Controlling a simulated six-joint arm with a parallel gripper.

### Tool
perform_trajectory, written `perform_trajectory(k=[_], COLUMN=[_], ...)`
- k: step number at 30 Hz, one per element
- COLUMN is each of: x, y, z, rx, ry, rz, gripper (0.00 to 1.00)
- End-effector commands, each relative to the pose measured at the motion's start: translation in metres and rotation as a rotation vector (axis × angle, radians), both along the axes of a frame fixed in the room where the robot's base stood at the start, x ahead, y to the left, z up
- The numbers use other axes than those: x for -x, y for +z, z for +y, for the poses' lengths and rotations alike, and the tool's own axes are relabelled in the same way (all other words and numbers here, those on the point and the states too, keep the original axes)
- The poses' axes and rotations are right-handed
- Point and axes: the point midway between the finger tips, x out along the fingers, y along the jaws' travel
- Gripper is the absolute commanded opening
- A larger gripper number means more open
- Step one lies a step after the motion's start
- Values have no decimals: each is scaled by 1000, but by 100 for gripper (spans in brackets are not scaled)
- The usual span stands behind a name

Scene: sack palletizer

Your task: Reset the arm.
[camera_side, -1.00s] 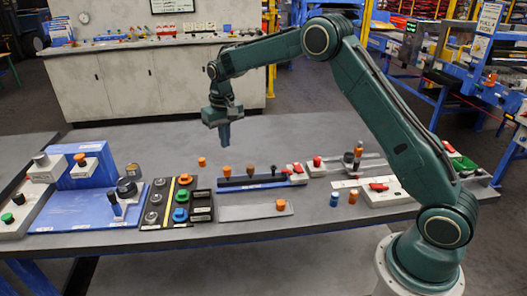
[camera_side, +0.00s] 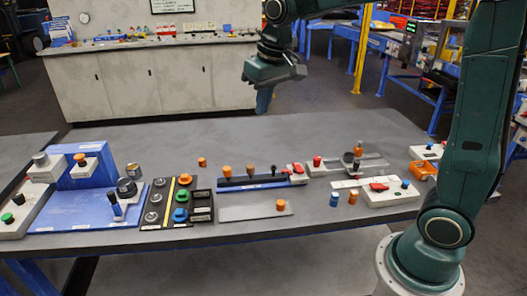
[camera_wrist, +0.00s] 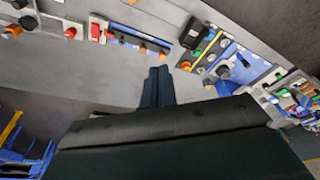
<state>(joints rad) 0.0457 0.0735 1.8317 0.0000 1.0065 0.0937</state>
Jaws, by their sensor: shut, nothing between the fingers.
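My gripper (camera_side: 264,101) is raised above the far edge of the grey table (camera_side: 300,135), pointing down, clear of everything on it. Its blue fingers are together with nothing between them. In the wrist view the closed fingers (camera_wrist: 157,86) show in the middle, with bare table beyond them. My arm stands nearly upright at the right of the side view, and its top is cut off by the picture edge.
On the table are a blue panel (camera_side: 75,209), a black button strip (camera_side: 154,207), a long lever block (camera_side: 254,182) and a white box with a red switch (camera_side: 390,192). A grey cabinet (camera_side: 130,85) stands behind. The table's back middle is clear.

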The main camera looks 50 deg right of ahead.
Motion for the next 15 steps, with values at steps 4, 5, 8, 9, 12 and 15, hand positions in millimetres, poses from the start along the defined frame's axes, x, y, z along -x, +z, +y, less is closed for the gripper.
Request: perform_trajectory(k=[4, 5, 8, 9, 12, 15], x=[33, 40, 61, 70, 91, 113], y=[13, 15, 20, 22, 24, 24], z=[4, 5, 7, 8, 10, 12], rx=[5, 6, 8, 10, 13, 17], ry=[19, 23, 34, 39, 51, 64], rz=[-38, -45, -68, -77, -100, -123], gripper=[0, 0, 0, 0, 0, 0])
